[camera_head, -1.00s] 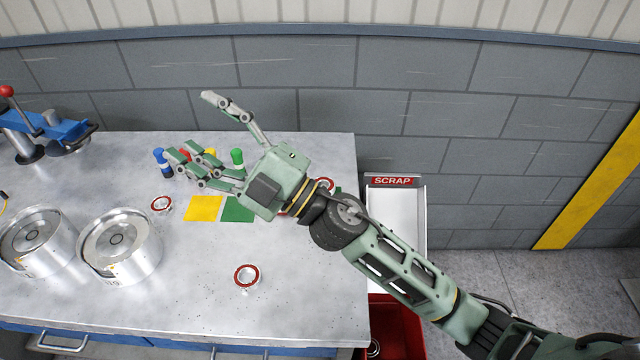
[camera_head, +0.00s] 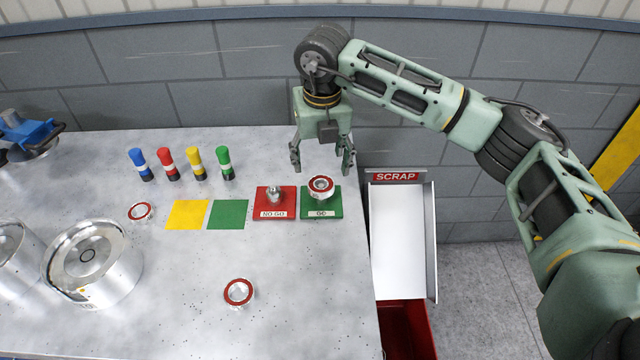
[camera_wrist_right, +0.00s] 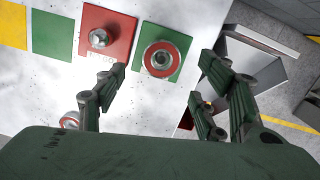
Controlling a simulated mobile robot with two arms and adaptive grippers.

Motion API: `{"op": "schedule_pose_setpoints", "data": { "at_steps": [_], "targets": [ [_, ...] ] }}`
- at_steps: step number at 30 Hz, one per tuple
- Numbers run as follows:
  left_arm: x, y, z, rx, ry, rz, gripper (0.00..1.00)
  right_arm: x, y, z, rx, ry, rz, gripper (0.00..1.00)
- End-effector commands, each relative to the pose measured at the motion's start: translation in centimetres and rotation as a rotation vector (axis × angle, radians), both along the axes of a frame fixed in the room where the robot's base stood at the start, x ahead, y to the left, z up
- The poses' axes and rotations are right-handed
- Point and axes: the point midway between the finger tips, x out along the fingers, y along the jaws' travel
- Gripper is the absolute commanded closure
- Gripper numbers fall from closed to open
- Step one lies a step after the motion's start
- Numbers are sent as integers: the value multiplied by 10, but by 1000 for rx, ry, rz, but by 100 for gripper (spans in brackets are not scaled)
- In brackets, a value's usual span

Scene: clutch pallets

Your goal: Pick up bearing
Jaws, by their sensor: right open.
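A bearing with a red ring (camera_head: 321,187) sits on the green GO plate (camera_head: 335,209); it also shows in the right wrist view (camera_wrist_right: 161,59). A second bearing (camera_head: 238,292) lies on the bare table front. A third bearing (camera_head: 140,212) lies left of the yellow square. My right gripper (camera_head: 322,168) is open and empty, pointing down, above and behind the GO plate. In the right wrist view its fingers (camera_wrist_right: 160,95) are spread, with the GO plate and its bearing seen beyond the gap. My left gripper is not in view.
The red NO GO plate (camera_head: 262,211) carries a metal plug left of GO. Yellow (camera_head: 186,214) and green (camera_head: 228,214) squares lie flat. Several coloured markers (camera_head: 196,163) stand behind them. The SCRAP chute (camera_head: 402,240) is right of the table; metal housings (camera_head: 93,262) stand left.

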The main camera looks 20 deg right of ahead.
Motion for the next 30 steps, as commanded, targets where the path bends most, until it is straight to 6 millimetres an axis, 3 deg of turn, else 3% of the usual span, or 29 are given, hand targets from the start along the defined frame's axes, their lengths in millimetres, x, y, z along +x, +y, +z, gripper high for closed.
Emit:
{"op": "schedule_pose_setpoints", "data": {
  "at_steps": [10,15,23,30],
  "targets": [
    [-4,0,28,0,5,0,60,1,-2,-42,2,7,4,36],
    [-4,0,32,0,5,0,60,4,-1,-65,5,4,5,36],
    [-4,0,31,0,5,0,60,4,0,-69,5,2,6,36],
    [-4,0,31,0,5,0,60,4,0,-69,5,2,6,55]
  ]
}}
